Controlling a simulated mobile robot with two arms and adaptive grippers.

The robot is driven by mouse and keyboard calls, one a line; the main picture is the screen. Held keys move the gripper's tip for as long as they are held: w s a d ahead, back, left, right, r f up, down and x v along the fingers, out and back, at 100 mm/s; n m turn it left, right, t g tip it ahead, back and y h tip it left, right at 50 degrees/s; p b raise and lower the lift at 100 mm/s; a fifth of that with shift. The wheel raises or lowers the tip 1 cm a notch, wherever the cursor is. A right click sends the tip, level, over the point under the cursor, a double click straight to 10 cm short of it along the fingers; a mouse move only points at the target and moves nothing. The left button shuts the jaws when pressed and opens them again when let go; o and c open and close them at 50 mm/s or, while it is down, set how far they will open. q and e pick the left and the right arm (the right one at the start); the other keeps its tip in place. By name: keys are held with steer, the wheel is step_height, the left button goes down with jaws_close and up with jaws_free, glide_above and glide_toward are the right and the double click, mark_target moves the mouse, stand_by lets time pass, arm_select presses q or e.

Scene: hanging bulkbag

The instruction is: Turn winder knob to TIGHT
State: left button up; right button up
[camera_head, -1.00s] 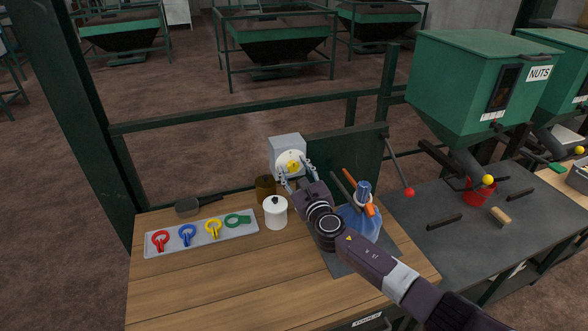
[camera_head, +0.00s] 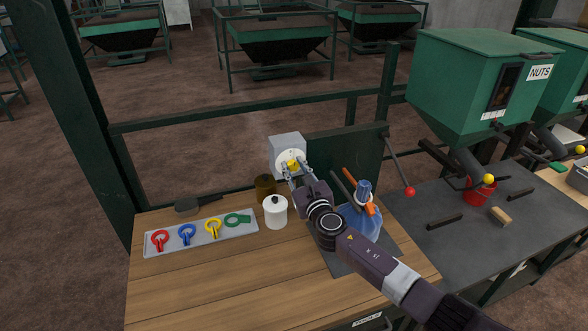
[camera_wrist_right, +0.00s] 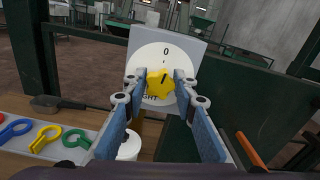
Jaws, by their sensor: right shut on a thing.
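The yellow winder knob (camera_wrist_right: 161,83) sits at the centre of a white dial (camera_wrist_right: 150,58) on a grey box (camera_head: 288,146). The dial shows a "0" at the top and letters ending in "GHT" at the lower left, partly hidden by my finger. A dark mark on the knob points up, slightly right. In the head view the knob (camera_head: 292,165) is between the fingers of my right gripper (camera_head: 298,168). In the right wrist view my right gripper (camera_wrist_right: 160,90) has its fingertips on either side of the knob, shut on it. My left gripper is not in view.
A white lidded pot (camera_head: 275,212) and a brown jar (camera_head: 265,187) stand left of my arm. A tray (camera_head: 205,242) holds coloured ring clips.

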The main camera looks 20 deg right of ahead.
steer(key=m+b, duration=0.1)
steer(key=m, duration=0.4)
steer(key=shift+f+b, duration=0.1)
steer(key=shift+b, duration=0.2)
steer(key=m+b, duration=0.1)
steer(key=m, duration=0.5)
steer(key=shift+d, duration=0.15)
steer(key=m+b, duration=0.1)
steer(key=m, duration=0.4)
steer(key=shift+f, duration=0.15)
steer(key=m+b, duration=0.1)
steer(key=m, duration=0.3)
steer(key=shift+m, duration=0.4)
steer(key=m, duration=0.4)
steer(key=shift+f+m, duration=0.15)
steer(key=shift+m, duration=0.15)
steer(key=m, duration=0.4)
steer(key=shift+m, duration=0.3)
steer(key=m, duration=0.5)
steer(key=shift+f, duration=0.1)
steer(key=m, duration=0.5)
steer(key=shift+a+p, duration=0.2)
steer(key=shift+p, duration=0.1)
